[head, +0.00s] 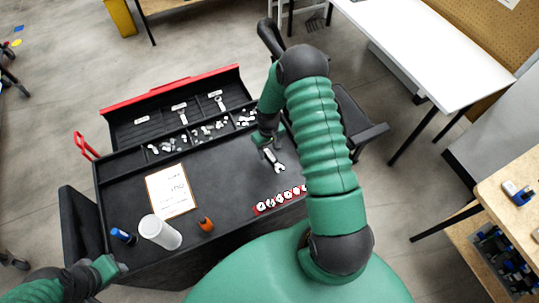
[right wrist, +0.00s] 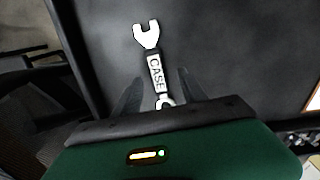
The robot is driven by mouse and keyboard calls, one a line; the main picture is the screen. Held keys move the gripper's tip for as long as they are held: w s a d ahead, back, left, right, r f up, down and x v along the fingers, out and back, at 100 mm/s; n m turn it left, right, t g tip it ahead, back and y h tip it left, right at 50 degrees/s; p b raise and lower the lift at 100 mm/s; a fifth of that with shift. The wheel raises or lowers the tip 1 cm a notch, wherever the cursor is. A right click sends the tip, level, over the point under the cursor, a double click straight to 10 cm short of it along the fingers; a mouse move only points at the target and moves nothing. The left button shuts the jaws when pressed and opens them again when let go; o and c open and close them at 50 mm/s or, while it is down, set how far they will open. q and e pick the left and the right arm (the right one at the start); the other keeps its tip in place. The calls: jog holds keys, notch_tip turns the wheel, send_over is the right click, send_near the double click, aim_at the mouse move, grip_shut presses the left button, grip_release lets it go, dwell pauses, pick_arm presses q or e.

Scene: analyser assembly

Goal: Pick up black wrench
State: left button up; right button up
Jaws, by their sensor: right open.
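A wrench (head: 274,160) with bright open ends lies on the dark top of the cart. In the right wrist view the wrench (right wrist: 154,70) has a dark handle with a white "CASE" label. My right gripper (head: 266,141) is over its upper end in the head view. In the right wrist view my right gripper (right wrist: 158,92) is open, its dark fingers on either side of the wrench's near part, with a gap to each. Whether the fingers are down at its height is unclear. My left gripper (head: 112,268) is at the lower left, away from the wrench; its fingers are not clear.
The cart's rear compartments hold more wrenches (head: 180,114) and several small parts (head: 208,131). A paper sheet (head: 170,191), white cylinder (head: 160,232), orange item (head: 206,224), blue item (head: 123,236) and red socket rail (head: 281,199) are on the top. A chair (head: 357,120) stands behind my right arm.

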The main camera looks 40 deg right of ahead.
aim_at(269, 155)
notch_tip(269, 155, down, 2)
jog(key=shift+d+f, duration=0.1)
jog(key=shift+w+d+f, duration=0.15)
jog(key=shift+d, duration=0.1)
jog(key=shift+a, duration=0.2)
grip_shut()
jog(key=shift+d, duration=0.15)
